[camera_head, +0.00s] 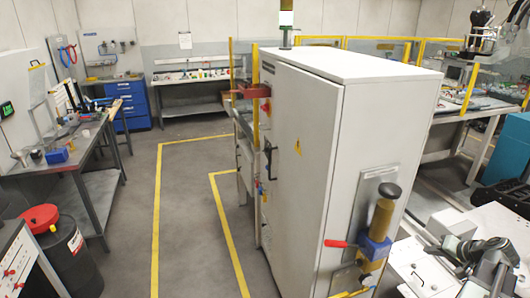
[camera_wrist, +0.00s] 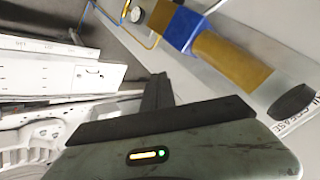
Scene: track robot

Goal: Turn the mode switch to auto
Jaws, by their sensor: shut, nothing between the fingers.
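I cannot make out a mode switch in either view. The tall light-grey cabinet (camera_head: 310,140) stands in the middle of the head view. Its narrow left face carries small red and dark fittings (camera_head: 266,107), too small to tell apart. My gripper (camera_wrist: 157,92) is shut and empty in the wrist view, its dark fingers pointing up the picture. In the head view my folded arm is at the lower right, apart from the cabinet.
A brass cylinder (camera_head: 381,222) with a blue block (camera_head: 375,247) and red lever (camera_head: 336,243) juts from the cabinet's near side; the cylinder also shows in the wrist view (camera_wrist: 230,60). A bench (camera_head: 85,150) and dark drum (camera_head: 72,262) stand left. Yellow-lined floor (camera_head: 185,200) between is clear.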

